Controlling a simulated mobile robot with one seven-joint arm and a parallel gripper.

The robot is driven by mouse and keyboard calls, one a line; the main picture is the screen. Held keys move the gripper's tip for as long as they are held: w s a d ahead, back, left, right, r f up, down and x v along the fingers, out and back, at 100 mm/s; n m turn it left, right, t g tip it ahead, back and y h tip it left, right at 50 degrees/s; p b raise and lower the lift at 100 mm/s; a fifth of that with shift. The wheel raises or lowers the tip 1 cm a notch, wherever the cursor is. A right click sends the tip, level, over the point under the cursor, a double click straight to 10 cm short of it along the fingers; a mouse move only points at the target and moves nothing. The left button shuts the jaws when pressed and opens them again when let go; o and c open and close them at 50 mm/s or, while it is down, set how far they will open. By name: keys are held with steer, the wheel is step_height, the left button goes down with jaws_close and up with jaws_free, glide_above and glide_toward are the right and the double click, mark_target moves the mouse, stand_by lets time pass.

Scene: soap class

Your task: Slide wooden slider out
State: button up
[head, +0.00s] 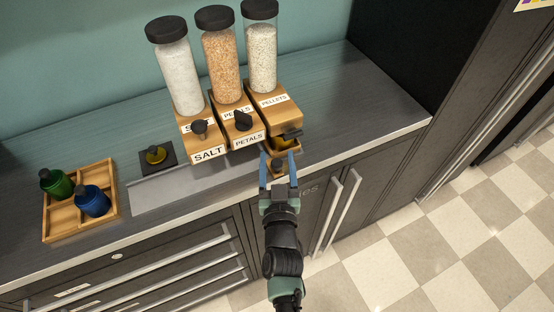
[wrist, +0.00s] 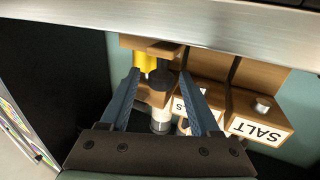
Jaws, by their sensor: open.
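Three wooden dispensers with clear, black-lidded jars stand on the counter: salt (head: 208,150), petals (head: 246,138) and pellets (head: 276,112). At the pellets dispenser's front, a wooden slider (head: 277,166) juts out toward the counter edge. A yellow bottle with a dark top (head: 290,138) is at that dispenser's outlet; its yellow body (wrist: 146,62) shows between my fingers in the wrist view. My gripper (head: 278,158) is open, its blue fingers on either side of the slider's front. Whether the fingers touch the slider cannot be told.
A wooden tray (head: 51,224) holds a green bottle (head: 56,183) and a blue bottle (head: 93,201) at the left. A grey strip (head: 190,188) of counter before the dispensers is clear.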

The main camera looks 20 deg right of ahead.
jaws_close()
stand_by(0.3)
stand_by(1.1)
